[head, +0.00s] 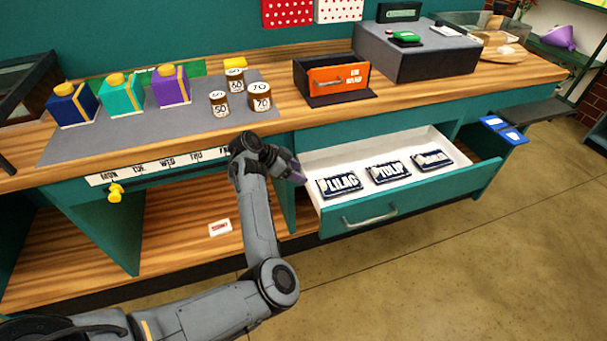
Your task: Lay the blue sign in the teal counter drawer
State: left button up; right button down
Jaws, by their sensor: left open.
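The teal counter drawer (372,218) is pulled open, with a white inside and a grey bar handle. My right gripper is not in view.
On the counter stand an orange-fronted box (338,78), a grey case (417,52), several numbered jars (259,97) and three coloured boxes (121,95). A small red-and-white item (220,228) lies on the lower shelf.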

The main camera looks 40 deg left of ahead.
pick_arm(q)
jog(key=s+a+f+n+g+y, duration=0.1)
jog(key=s+f+y, duration=0.15)
jog(key=s, duration=0.35)
jog(key=s+a+f+n+g+y, duration=0.1)
jog(key=s+n+g+y, duration=0.15)
jog(key=s, duration=0.25)
jog(key=s+d+f, duration=0.3)
jog(key=s+d, duration=0.8)
jog(key=d, duration=0.2)
jog(key=s+d+f+h, duration=0.1)
jog(key=s+d+f, duration=0.2)
jog(key=s+d, duration=0.8)
jog(key=d+g, duration=0.1)
jog(key=d, duration=0.2)
jog(key=shift+d+f, duration=0.2)
jog(key=shift+d, duration=0.05)
